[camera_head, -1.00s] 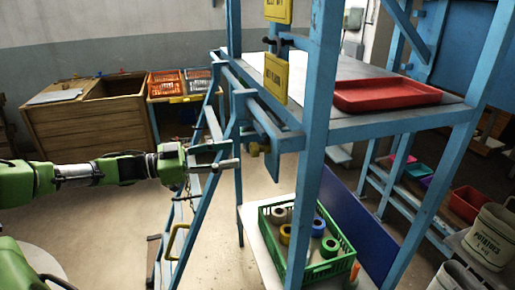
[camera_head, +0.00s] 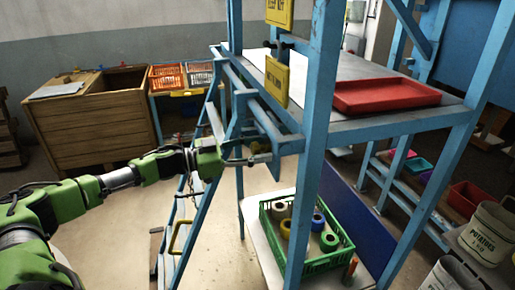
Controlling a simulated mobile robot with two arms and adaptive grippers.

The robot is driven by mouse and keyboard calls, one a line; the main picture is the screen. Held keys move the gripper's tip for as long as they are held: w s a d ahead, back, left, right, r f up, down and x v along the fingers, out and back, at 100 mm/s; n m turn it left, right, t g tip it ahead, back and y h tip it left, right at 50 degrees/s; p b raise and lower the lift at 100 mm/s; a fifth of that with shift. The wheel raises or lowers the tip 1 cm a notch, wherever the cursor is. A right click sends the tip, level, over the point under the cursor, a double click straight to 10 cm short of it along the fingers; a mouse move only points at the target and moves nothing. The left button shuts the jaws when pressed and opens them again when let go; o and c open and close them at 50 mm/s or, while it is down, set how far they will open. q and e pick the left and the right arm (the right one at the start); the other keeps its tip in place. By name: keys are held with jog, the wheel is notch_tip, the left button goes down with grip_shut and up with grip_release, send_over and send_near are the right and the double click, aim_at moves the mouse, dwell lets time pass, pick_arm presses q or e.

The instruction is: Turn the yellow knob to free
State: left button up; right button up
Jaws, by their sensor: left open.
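The yellow knob (camera_head: 256,147) is on the blue frame, below the yellow signs and just left of the front post. It is small and partly hidden by my gripper. My left gripper (camera_head: 251,157) reaches in from the left on its green arm, and its fingertips are at the knob. It is open. I cannot tell whether the fingers are around the knob or just in front of it. My right gripper is not in view.
The blue post (camera_head: 317,150) stands close right of the knob. A red tray (camera_head: 386,96) lies on the shelf above. A green crate (camera_head: 322,263) with several rolls sits below. A blue ladder-like frame (camera_head: 199,205) stands under my left arm.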

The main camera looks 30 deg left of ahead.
pick_arm(q)
jog(key=c, duration=1.1)
jog(key=shift+m, duration=0.3)
jog(key=m+b, duration=0.2)
jog(key=m, duration=0.2)
jog(key=shift+f+b, duration=0.15)
jog(key=shift+b, duration=0.25)
jog(key=m+b, duration=0.3)
jog(key=m, duration=0.1)
jog(key=shift+m, duration=0.3)
jog(key=m+b, duration=0.4)
jog(key=shift+f, duration=0.1)
jog(key=shift+m+b, duration=1.55)
jog(key=shift+m, duration=0.75)
jog(key=shift+r, duration=0.2)
